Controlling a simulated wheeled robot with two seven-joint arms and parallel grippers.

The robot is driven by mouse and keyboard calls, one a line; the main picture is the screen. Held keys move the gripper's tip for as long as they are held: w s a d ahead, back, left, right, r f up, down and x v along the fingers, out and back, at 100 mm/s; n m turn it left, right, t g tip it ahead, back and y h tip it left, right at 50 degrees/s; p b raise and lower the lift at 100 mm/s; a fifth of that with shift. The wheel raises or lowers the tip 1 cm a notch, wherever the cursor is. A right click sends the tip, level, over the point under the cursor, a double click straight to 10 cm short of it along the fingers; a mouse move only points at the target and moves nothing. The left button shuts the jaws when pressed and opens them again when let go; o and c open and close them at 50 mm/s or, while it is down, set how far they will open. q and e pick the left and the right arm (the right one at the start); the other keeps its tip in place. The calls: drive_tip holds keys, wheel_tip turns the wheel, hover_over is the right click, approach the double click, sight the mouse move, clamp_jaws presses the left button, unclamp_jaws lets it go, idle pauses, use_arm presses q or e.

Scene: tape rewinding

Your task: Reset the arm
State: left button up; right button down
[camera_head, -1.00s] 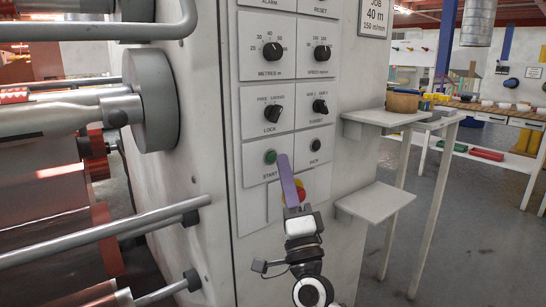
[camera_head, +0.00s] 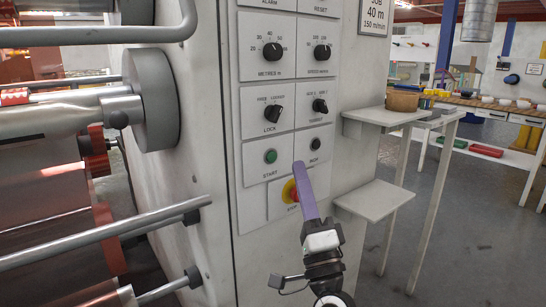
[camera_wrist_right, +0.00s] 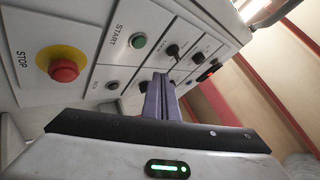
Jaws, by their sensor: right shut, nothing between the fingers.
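My right gripper (camera_head: 299,166) has slim purple fingers, shut and empty. In the head view its tips are just below the JOG button (camera_head: 315,143) and right of the green START button (camera_head: 270,156). Its fingers pass in front of the right side of the red STOP button (camera_head: 290,193) on its yellow ring. The right wrist view shows the STOP button (camera_wrist_right: 64,70) at left, clear of the shut fingers (camera_wrist_right: 160,95), and the green START button (camera_wrist_right: 138,41) beyond. Whether the fingertips touch the panel I cannot tell. My left gripper is not in view.
The panel also holds the LOCK knob (camera_head: 271,115), the METRES knob (camera_head: 272,51) and the speed knob (camera_head: 321,52). Rollers and bars fill the left.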

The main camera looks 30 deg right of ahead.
drive_tip(key=shift+a+f+y, duration=0.1)
drive_tip(key=shift+y, duration=0.2)
idle(0.4)
